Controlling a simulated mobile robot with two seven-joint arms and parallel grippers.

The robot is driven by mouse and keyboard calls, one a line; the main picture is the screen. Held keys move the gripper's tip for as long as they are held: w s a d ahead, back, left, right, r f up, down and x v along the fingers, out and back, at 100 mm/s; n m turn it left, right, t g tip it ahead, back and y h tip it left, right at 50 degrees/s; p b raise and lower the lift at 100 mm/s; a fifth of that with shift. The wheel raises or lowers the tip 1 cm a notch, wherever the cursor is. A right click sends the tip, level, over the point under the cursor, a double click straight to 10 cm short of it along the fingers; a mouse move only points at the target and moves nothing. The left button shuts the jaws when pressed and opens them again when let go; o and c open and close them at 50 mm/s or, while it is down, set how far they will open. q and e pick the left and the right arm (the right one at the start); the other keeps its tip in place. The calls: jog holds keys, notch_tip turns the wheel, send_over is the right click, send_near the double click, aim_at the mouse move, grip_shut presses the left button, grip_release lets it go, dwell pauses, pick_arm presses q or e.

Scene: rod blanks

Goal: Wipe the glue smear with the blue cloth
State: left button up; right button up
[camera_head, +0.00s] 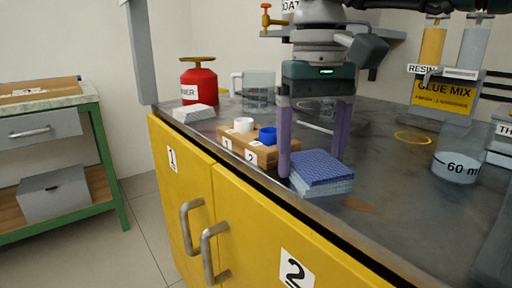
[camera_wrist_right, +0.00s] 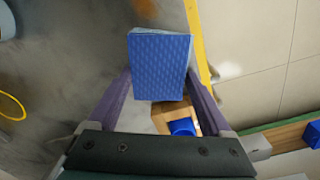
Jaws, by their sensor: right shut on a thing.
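The folded blue cloth (camera_head: 320,167) is a thick pad, darker blue on top and paler at its layered sides. It is at the front edge of the grey worktop. My right gripper (camera_head: 311,160) points down with its two purple fingers on either side of the cloth, shut on it. The cloth also shows between the fingertips in the wrist view (camera_wrist_right: 160,66). I cannot tell whether its underside touches the worktop. The glue smear (camera_head: 359,205) is a brownish-orange patch on the worktop, just right of the cloth, near the front edge. My left gripper is not in view.
A wooden block (camera_head: 262,155) with a white cap and a blue cap stands left of the cloth. A red can (camera_head: 199,86), a clear jug (camera_head: 258,88) and a 60 ml beaker (camera_head: 456,165) stand farther off. A yellow ring (camera_head: 412,137) lies behind. Worktop right of the smear is clear.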

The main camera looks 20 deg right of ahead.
aim_at(334, 170)
jog(key=shift+s+d+r+p, duration=0.15)
jog(key=shift+s+r+p, duration=0.25)
jog(key=shift+s+p, duration=0.25)
jog(key=shift+s+d+f+p, duration=0.15)
jog(key=shift+s+d+p, duration=0.15)
jog(key=shift+s, duration=0.35)
jog(key=shift+s+d+p, duration=0.2)
jog(key=shift+s+p, duration=0.2)
jog(key=shift+s, duration=0.1)
jog(key=shift+s+d+f+p, duration=0.1)
jog(key=shift+s+d+p, duration=0.15)
jog(key=shift+s, duration=0.35)
jog(key=shift+s+d+p, duration=0.3)
jog(key=shift+s, duration=0.35)
jog(key=shift+s+d+f+p, duration=0.1)
jog(key=shift+s+d+p, duration=0.15)
jog(key=shift+s, duration=0.35)
jog(key=shift+s+d+f, duration=0.1)
jog(key=shift+s+d, duration=0.15)
jog(key=shift+s, duration=0.3)
jog(key=shift+s+d+f, duration=0.1)
jog(key=shift+s+d, duration=0.1)
jog(key=shift+s, duration=0.35)
jog(key=shift+r+p, duration=0.1)
jog(key=shift+p, duration=0.2)
notch_tip(334, 170, up, 5)
jog(key=p, duration=0.3)
jog(key=shift+r, duration=0.1)
jog(key=shift+r+p, duration=0.4)
jog(key=shift+p, duration=0.05)
